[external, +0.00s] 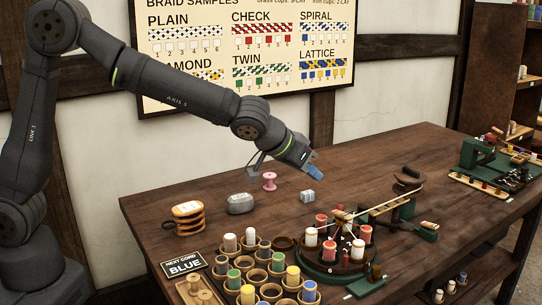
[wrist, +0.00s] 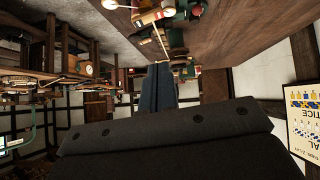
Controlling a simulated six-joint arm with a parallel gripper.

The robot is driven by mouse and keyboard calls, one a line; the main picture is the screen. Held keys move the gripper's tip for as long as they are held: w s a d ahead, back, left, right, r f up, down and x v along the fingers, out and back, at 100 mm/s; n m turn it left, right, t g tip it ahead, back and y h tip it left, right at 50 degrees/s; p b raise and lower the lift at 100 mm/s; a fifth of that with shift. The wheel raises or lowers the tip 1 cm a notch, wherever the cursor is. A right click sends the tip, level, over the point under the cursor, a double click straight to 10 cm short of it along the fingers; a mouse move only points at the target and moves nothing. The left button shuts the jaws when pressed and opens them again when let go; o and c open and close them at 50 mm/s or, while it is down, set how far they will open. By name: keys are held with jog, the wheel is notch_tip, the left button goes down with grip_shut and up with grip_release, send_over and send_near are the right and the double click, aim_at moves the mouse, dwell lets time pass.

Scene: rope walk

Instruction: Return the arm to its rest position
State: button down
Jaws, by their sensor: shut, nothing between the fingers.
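My arm reaches in from the left in the external view, across the front of the braid sample board. My gripper (external: 316,172) hangs in the air above the back part of the wooden table (external: 400,160), with its blue fingertips pointing right and slightly down. The fingers are together and hold nothing. In the wrist view my gripper (wrist: 157,88) also shows as two dark blue fingers side by side. The wrist view is turned over, with the table (wrist: 235,30) along the top.
A round braiding stand (external: 345,268) with several bobbins and a cup rack (external: 232,285) fill the front. The sample board (external: 250,85) hangs behind my arm.

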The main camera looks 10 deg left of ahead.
aim_at(340, 212)
jog(key=x, duration=0.4)
jog(key=shift+d+f, duration=0.25)
jog(key=shift+d, duration=0.15)
jog(key=c, duration=0.9)
grip_release()
jog(key=o, duration=0.3)
jog(key=shift+w+r, duration=0.1)
jog(key=a+r+g+y, duration=0.2)
jog(key=a+r+g, duration=0.2)
jog(key=r, duration=0.4)
jog(key=x, duration=1.1)
jog(key=s+x, duration=0.1)
jog(key=x, duration=0.4)
jog(key=shift+d+f, duration=0.15)
jog(key=shift+f, duration=0.3)
